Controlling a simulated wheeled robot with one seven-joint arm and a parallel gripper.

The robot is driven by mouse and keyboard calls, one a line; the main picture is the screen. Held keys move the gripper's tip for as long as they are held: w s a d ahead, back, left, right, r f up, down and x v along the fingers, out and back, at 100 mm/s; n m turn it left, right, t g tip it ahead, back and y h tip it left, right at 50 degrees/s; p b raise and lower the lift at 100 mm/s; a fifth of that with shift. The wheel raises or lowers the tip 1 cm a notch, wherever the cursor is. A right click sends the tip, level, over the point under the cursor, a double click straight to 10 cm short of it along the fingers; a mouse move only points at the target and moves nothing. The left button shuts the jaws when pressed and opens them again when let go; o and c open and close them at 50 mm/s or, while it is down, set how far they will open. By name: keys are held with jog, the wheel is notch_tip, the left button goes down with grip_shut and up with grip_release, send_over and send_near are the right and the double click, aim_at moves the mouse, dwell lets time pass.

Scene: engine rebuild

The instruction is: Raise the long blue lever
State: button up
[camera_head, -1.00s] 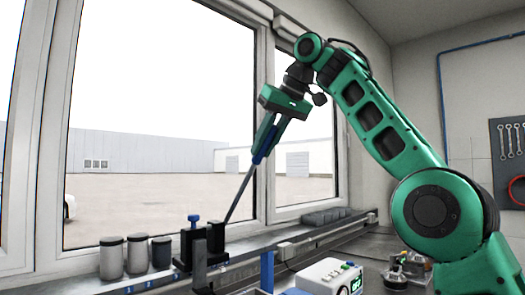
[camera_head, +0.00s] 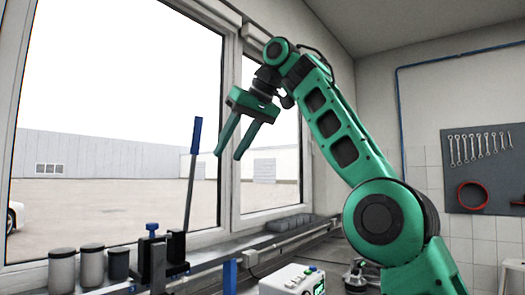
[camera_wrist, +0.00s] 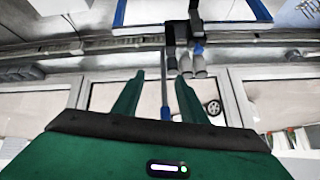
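The long lever has a blue grip (camera_head: 196,136) on a thin dark rod. It stands nearly upright in the head view, its top leaning slightly right, rising from a black bracket (camera_head: 158,262) on the sill bench. My gripper (camera_head: 228,156) is open and empty, fingers pointing down, just right of the blue grip with a visible gap in the picture. In the wrist view, the rod (camera_wrist: 164,88) and blue grip (camera_wrist: 166,113) show between the spread fingers. Their depth from the fingers is hard to tell.
A short blue-topped knob (camera_head: 152,228) stands on the bracket, left of the lever. Several grey cylinders (camera_head: 92,265) stand further left. A white box with buttons (camera_head: 292,280) and a blue post (camera_head: 230,276) are in front. The window (camera_head: 120,100) is behind.

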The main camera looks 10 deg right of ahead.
jog(key=s+d, duration=0.6)
jog(key=s, duration=0.2)
jog(key=shift+s+d, duration=0.35)
jog(key=shift+s, duration=0.05)
dwell(1.0)
jog(key=shift+s, duration=0.1)
jog(key=shift+f, duration=0.15)
dwell(0.4)
